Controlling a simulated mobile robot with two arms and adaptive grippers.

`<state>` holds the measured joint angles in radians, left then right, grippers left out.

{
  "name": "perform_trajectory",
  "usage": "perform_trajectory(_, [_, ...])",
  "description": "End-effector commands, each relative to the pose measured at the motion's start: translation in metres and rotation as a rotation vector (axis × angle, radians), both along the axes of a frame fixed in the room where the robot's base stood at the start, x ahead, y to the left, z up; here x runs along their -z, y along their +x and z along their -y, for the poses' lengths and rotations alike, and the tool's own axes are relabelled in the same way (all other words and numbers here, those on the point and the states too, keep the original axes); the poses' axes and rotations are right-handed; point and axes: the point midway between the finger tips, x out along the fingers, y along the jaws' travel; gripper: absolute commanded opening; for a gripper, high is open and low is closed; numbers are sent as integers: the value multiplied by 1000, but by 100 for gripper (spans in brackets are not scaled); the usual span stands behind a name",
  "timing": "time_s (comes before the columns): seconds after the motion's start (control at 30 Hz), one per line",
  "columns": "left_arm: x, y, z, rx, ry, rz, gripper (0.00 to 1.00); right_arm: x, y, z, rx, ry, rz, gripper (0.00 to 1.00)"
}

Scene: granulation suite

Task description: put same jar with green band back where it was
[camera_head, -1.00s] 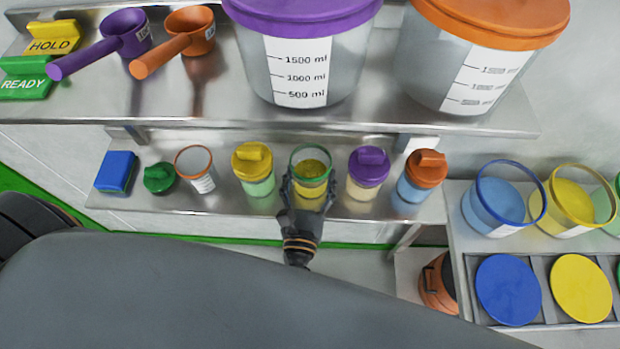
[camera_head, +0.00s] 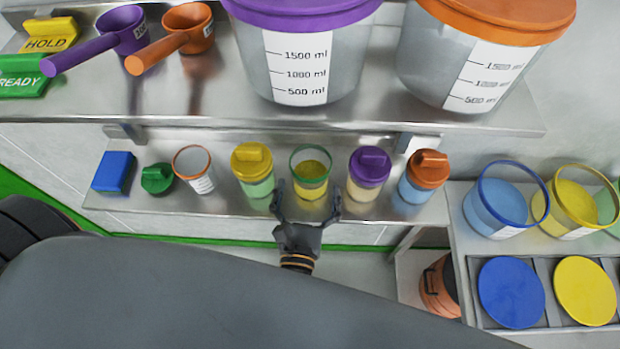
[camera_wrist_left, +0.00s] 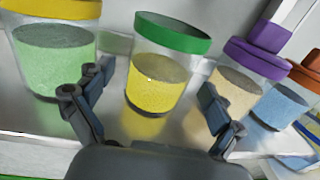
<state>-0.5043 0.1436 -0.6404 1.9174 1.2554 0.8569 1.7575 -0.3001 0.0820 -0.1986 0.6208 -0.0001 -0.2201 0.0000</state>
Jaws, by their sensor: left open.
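The jar with the green band (camera_head: 311,185) stands upright on the lower shelf, without a lid, with yellow powder inside. It stands between the yellow-lidded jar (camera_head: 254,172) and the purple-lidded jar (camera_head: 367,172). My left gripper (camera_head: 308,200) is open in front of it, with one finger on each side and gaps showing. In the left wrist view the green-band jar (camera_wrist_left: 157,82) stands between the spread fingers (camera_wrist_left: 148,108), apart from them. A green lid (camera_head: 157,179) lies on the shelf at the left. My right gripper is not in view.
An orange-lidded jar (camera_head: 424,177), an open orange-rimmed jar (camera_head: 195,170) and a blue block (camera_head: 114,172) share the lower shelf (camera_head: 225,204). The upper shelf (camera_head: 225,105) overhangs behind with large tubs and scoops. Open bins (camera_head: 500,200) stand at the right.

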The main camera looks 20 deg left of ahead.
Motion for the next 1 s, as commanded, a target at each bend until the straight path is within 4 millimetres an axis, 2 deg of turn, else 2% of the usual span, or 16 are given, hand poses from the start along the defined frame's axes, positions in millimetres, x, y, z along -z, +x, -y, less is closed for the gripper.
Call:
perform_trajectory(0.03, [8, -13, 3, 1, -2, -5, 94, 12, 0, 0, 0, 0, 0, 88])
perform_trajectory(0.2, [7, -50, 10, 2, -3, -4, 94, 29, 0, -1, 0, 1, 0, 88])
perform_trajectory(0.43, [3, -84, 16, 2, 0, -1, 94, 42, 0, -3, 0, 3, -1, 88])
perform_trajectory(0.6, [1, -92, 18, 0, 0, 0, 94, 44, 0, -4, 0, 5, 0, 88])
perform_trajectory(0.83, [2, -91, 19, 6, 14, -1, 94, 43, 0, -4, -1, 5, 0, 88])
perform_trajectory(0.93, [16, -87, 27, 51, 136, -10, 94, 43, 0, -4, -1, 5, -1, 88])
perform_trajectory(1.0, [39, -81, 38, 118, 317, -25, 94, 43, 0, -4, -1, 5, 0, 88])
